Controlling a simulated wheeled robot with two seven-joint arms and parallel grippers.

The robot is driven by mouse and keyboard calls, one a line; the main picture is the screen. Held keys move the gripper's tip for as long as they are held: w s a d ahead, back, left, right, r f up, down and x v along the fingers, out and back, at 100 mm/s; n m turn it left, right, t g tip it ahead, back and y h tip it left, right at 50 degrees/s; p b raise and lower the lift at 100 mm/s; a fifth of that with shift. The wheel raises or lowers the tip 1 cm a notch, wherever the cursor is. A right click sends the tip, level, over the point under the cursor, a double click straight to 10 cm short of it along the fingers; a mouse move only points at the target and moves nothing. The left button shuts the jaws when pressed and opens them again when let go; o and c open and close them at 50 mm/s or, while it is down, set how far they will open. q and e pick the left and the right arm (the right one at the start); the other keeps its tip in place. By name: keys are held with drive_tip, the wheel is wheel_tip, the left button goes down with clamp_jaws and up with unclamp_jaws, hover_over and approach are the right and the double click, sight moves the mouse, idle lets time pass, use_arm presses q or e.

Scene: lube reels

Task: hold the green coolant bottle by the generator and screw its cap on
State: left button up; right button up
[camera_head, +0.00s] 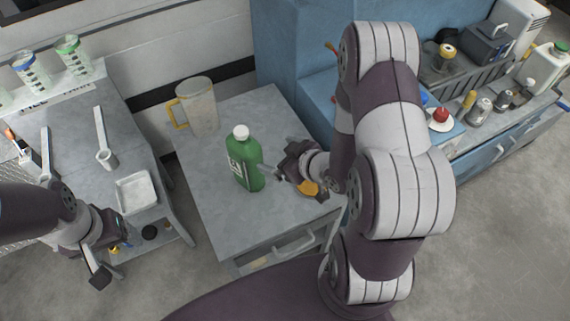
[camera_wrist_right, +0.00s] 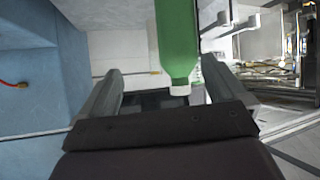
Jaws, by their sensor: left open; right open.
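The green coolant bottle (camera_head: 243,160) stands upright on a small grey table (camera_head: 215,225). A white cap (camera_head: 240,132) sits on its top; I cannot tell how tight it is. My right gripper (camera_head: 275,174) is open just right of the bottle, pointing at its lower body. In the right wrist view the bottle (camera_wrist_right: 177,40) shows inverted, between the open fingers (camera_wrist_right: 162,75) and beyond them. My left gripper (camera_head: 100,262) is open and empty at the lower left, away from the bottle. A dark grey boxy unit (camera_head: 488,45) at the back right may be the generator.
A clear jug (camera_head: 198,108) with a yellow handle stands behind the bottle. An orange item (camera_head: 308,188) lies beside my right gripper, partly hidden. A left bench (camera_head: 75,140) holds a white tray (camera_head: 137,192) and lidded containers. A blue bench with several bottles is at the right.

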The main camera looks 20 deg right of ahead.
drive_tip(key=s+a+r+m+g+h, duration=0.2)
drive_tip(key=s+r+m+g+h, duration=0.2)
drive_tip(key=s+r+g, duration=0.4)
drive_tip(key=shift+s+r+m+g, duration=0.25)
drive_tip(key=shift+s+m+g, duration=0.25)
drive_tip(key=shift+s, duration=0.65)
drive_tip(key=shift+a, duration=0.1)
